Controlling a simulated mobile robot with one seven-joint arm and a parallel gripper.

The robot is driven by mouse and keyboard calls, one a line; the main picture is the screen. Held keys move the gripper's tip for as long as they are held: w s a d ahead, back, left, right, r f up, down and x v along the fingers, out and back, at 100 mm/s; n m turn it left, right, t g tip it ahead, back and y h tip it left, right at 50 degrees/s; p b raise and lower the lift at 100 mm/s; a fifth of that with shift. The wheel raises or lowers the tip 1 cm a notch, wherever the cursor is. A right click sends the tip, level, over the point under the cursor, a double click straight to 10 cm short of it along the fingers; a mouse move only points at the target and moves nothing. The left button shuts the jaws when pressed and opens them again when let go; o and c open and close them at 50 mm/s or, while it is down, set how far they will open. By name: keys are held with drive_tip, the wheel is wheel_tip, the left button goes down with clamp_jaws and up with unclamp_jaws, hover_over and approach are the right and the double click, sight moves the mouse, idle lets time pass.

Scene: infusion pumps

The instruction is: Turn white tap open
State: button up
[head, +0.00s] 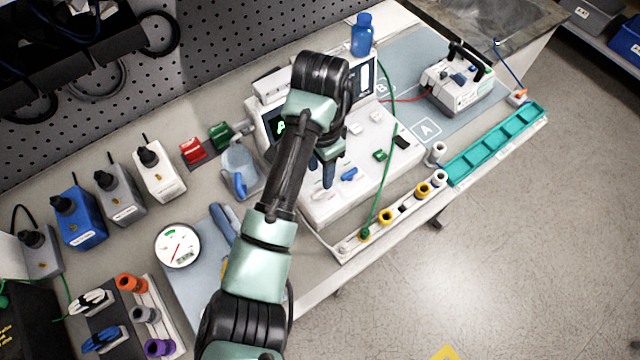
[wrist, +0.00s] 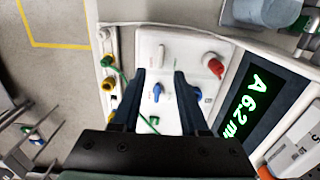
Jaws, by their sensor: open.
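The white tap (head: 322,195) is on the near left part of the pale pump's sloping panel in the head view. In the wrist view the white tap (wrist: 162,51) lies beyond my fingertips, apart from them; its handle angle is hard to read. My gripper (wrist: 158,73) is open and empty, above the panel. A blue tap (wrist: 158,91) shows between the two fingers, below them. A red knob (wrist: 214,66) is to the right of the white tap. In the head view my gripper (head: 327,170) is partly hidden by my arm.
A lit display (wrist: 247,105) is right of the panel. A rail of yellow and green fittings (head: 386,216) runs along the bench front, with a green tube rising from it.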

sight(320, 191)
wheel_tip(320, 191, down, 8)
drive_tip(key=shift+r+p, duration=0.25)
drive_tip(key=shift+p, duration=0.2)
clamp_jaws()
